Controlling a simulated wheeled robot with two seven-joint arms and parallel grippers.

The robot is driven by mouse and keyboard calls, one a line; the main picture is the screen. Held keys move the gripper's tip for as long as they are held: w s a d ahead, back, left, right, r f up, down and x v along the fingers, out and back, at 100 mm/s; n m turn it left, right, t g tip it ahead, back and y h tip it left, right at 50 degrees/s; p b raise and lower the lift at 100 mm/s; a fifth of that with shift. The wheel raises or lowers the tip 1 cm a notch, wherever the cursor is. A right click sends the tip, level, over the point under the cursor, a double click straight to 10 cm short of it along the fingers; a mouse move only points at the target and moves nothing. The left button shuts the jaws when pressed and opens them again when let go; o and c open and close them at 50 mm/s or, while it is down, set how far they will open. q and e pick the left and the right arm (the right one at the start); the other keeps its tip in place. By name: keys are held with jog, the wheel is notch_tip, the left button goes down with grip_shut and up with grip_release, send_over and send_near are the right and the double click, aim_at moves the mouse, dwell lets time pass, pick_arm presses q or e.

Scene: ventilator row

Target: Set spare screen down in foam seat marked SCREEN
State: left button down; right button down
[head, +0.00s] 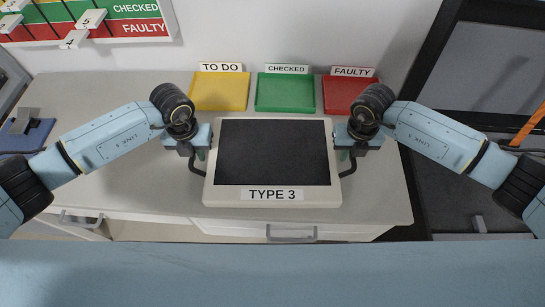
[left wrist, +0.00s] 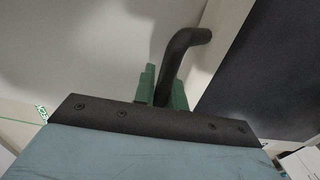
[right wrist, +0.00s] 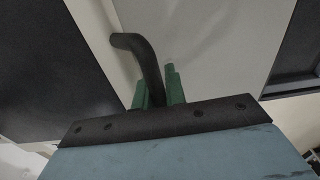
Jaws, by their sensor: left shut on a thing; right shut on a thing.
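The spare screen (head: 273,152), a cream-framed panel with a dark face and a TYPE 3 label, is held between my two arms in front of the counter. A bent black handle sticks out on each side. My left gripper (head: 200,155) is shut on the screen's left handle, and the left wrist view shows its green fingers (left wrist: 165,88) around that handle (left wrist: 182,60). My right gripper (head: 345,155) is shut on the right handle (right wrist: 145,62), its green fingers (right wrist: 158,90) around it. I see no foam seat marked SCREEN in these views.
On the counter (head: 120,190) behind stand a yellow TO DO tray (head: 220,92), a green CHECKED tray (head: 285,93) and a red FAULTY tray (head: 347,92). A tag board (head: 100,25) hangs at upper left. A dark-framed unit (head: 490,70) stands at right. A blue object (head: 27,133) lies at far left.

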pick_arm(q)
jog(key=shift+w+r, duration=0.15)
pick_arm(e)
jog(key=shift+w+r, duration=0.1)
jog(key=shift+r, duration=0.05)
pick_arm(q)
jog(key=shift+r, duration=0.15)
pick_arm(e)
jog(key=shift+r, duration=0.1)
